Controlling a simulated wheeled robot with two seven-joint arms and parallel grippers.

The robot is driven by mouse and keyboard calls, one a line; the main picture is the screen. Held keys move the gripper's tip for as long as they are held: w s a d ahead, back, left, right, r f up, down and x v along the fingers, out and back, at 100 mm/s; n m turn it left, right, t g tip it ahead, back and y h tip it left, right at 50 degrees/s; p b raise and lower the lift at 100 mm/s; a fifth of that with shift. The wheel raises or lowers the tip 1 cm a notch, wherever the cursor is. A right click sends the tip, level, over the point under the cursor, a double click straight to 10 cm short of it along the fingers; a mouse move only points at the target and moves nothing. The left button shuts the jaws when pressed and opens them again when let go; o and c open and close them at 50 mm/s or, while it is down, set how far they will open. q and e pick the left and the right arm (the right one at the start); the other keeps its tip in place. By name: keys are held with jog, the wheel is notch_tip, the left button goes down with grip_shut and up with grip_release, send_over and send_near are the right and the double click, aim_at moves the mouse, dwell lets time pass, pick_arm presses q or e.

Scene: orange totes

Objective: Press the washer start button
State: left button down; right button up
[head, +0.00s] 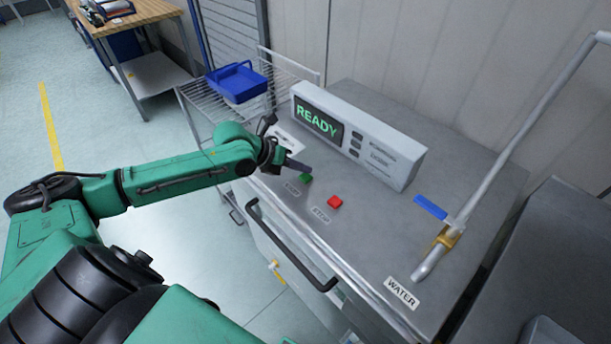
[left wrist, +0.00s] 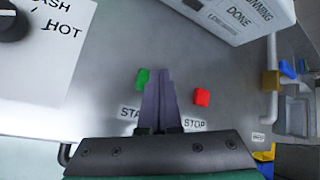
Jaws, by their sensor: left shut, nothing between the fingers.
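The green start button (head: 305,178) sits on the washer's grey top (head: 385,240), beside its label. My left gripper (head: 308,169) is shut and empty, its tips right by the green button in the head view. In the left wrist view, the shut fingers (left wrist: 162,75) partly cover the start label, and the green button (left wrist: 142,78) shows just left of them. I cannot tell whether they touch it. The red stop button (head: 335,202) is to the right, and also shows in the left wrist view (left wrist: 202,97). The display (head: 319,122) reads READY. My right gripper is not in view.
The control box (head: 400,165) stands behind the buttons. A dial (left wrist: 12,22) on a white panel is at the left. A pipe with a blue lever (head: 430,207) rises at the right, near a WATER label. A wire rack holds a blue bin (head: 238,83).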

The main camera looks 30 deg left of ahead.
aim_at(302, 178)
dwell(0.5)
pick_arm(q)
jog(key=shift+f, duration=0.4)
jog(key=shift+f+b, duration=0.5)
dwell(0.4)
jog(key=shift+r, duration=0.1)
jog(key=shift+r+p, duration=0.8)
jog(key=shift+p, duration=0.1)
notch_tip(302, 178, up, 5)
jog(key=p, duration=0.5)
jog(key=shift+r, duration=0.15)
